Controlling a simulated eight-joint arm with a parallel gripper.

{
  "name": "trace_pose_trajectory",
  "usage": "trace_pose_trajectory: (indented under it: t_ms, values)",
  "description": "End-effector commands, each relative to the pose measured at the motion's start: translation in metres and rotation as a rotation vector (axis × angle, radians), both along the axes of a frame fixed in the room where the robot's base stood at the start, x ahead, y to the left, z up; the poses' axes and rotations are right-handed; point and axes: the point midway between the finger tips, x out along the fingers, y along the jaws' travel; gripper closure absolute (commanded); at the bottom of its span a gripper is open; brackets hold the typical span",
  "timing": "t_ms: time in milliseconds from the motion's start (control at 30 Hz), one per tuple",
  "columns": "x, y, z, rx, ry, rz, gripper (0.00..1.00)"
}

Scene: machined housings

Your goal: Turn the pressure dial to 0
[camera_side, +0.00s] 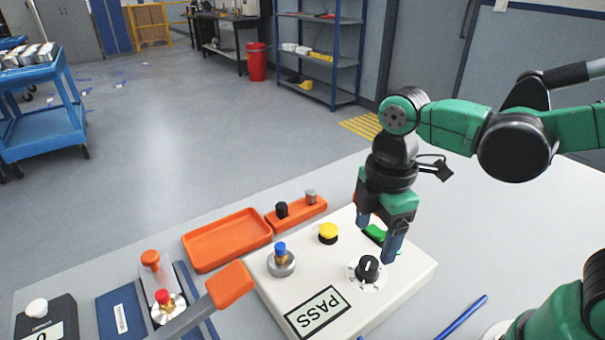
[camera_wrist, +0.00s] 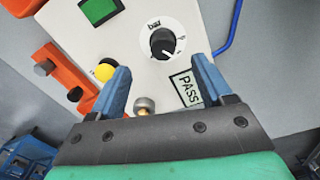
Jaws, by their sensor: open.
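The pressure dial (camera_side: 368,268) is a black knob with a white pointer line on a round white scale plate. It sits on the top of a white box (camera_side: 405,275). In the wrist view the dial (camera_wrist: 163,43) lies ahead of the fingertips, and its pointer aims to the lower right. The scale marks are too small to read. My gripper (camera_side: 378,235) is open and empty above the box, behind the dial in the side view. In the wrist view its two blue fingers (camera_wrist: 160,72) are spread wide and do not touch the dial.
The box also carries a yellow button (camera_side: 328,233), a blue-topped knob (camera_side: 281,260), a green patch (camera_side: 375,233) and a PASS label (camera_side: 317,312). An orange tray (camera_side: 228,240) lies to the left. A blue pen-like rod (camera_side: 462,315) lies right.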

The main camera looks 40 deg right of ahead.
Motion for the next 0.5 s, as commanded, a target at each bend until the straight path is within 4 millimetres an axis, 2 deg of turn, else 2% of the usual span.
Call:
trace_pose_trajectory:
  t_ms: [167,500]
  values:
    - [-0.001,0.002,-0.009,-0.007,0.026,0.060,0.27]
    - [-0.001,0.002,-0.044,-0.007,0.023,0.055,0.27]
